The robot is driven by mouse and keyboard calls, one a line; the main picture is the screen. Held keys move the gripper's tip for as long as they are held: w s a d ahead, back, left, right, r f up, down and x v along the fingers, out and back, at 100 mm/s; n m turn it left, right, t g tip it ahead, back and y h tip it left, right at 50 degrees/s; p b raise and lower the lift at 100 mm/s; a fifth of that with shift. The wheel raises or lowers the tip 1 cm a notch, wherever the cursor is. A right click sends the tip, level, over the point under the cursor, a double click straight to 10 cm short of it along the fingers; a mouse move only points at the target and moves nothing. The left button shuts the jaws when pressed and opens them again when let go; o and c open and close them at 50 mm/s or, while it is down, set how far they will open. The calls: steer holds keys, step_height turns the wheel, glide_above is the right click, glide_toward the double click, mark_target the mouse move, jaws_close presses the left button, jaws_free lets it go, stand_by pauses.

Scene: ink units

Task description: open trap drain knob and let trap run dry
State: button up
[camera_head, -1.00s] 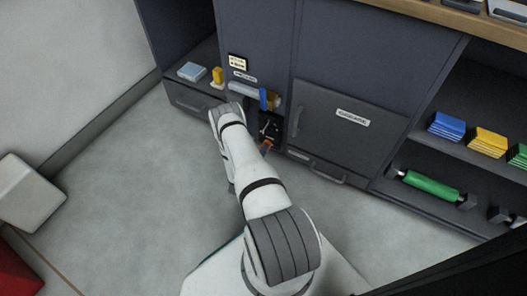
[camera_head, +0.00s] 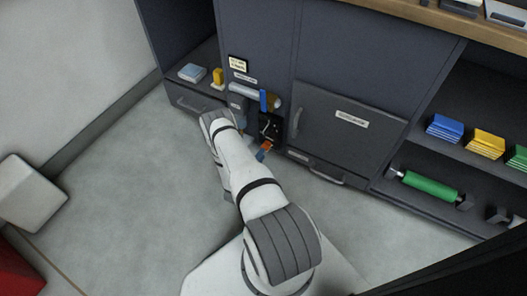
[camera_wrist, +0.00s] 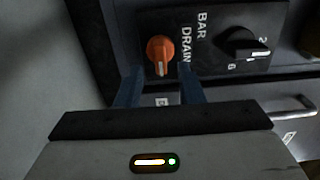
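An orange drain knob (camera_wrist: 160,50) sits on a black panel (camera_wrist: 209,14) beside the word DRAIN in the wrist view. Its pale pointer mark points down in the picture. In the head view the knob (camera_head: 267,146) shows small beside my arm. My gripper (camera_wrist: 160,70) is open, its two blue fingers apart and empty. The knob lies just beyond the fingertips, roughly centred between them; I cannot tell whether they touch it. The trap itself cannot be made out.
A black knob (camera_wrist: 245,44) marked BAR, with 2 and 6, is on the same panel, right of the drain knob. A blue-banded cylinder (camera_head: 266,101) sits above the panel. A labelled cabinet door (camera_head: 345,135) is to the right.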

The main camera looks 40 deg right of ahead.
steer(key=p+v, duration=0.1)
steer(key=v, duration=0.3)
steer(key=shift+s+a, duration=0.15)
steer(key=shift+a, duration=0.05)
steer(key=shift+r, duration=0.1)
